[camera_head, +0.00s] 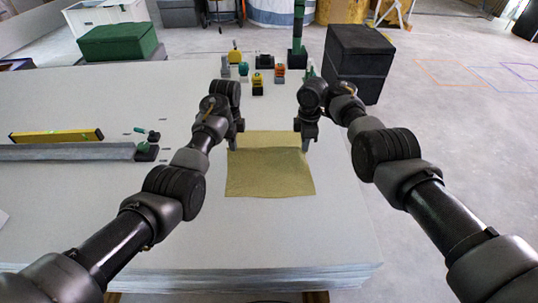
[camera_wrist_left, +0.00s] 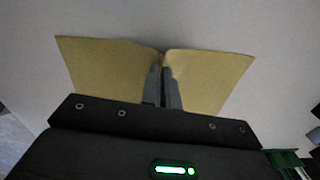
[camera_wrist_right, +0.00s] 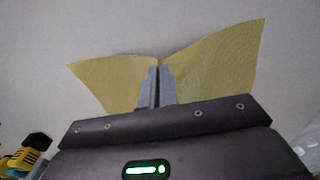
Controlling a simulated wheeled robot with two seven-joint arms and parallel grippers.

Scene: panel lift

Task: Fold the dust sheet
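The dust sheet (camera_head: 270,175) is a yellowish cloth lying on the pale panel stack in front of me, with a crease or raised line across it below its far edge. My left gripper (camera_head: 237,140) is at the sheet's left edge. In the left wrist view its fingers (camera_wrist_left: 163,88) are close together, with the sheet (camera_wrist_left: 105,65) pinched between them and spreading to both sides. My right gripper (camera_head: 304,143) is at the right edge. In the right wrist view its fingers (camera_wrist_right: 156,88) are also together on the sheet (camera_wrist_right: 215,70). The cloth between the fingertips is mostly hidden.
The panel stack (camera_head: 200,240) is bare around the sheet. A yellow level (camera_head: 57,136) and a long grey strip (camera_head: 65,152) lie at left. Several small tools, including a yellow one (camera_head: 257,80), stand beyond my grippers. A black box (camera_head: 358,60) stands at the back right.

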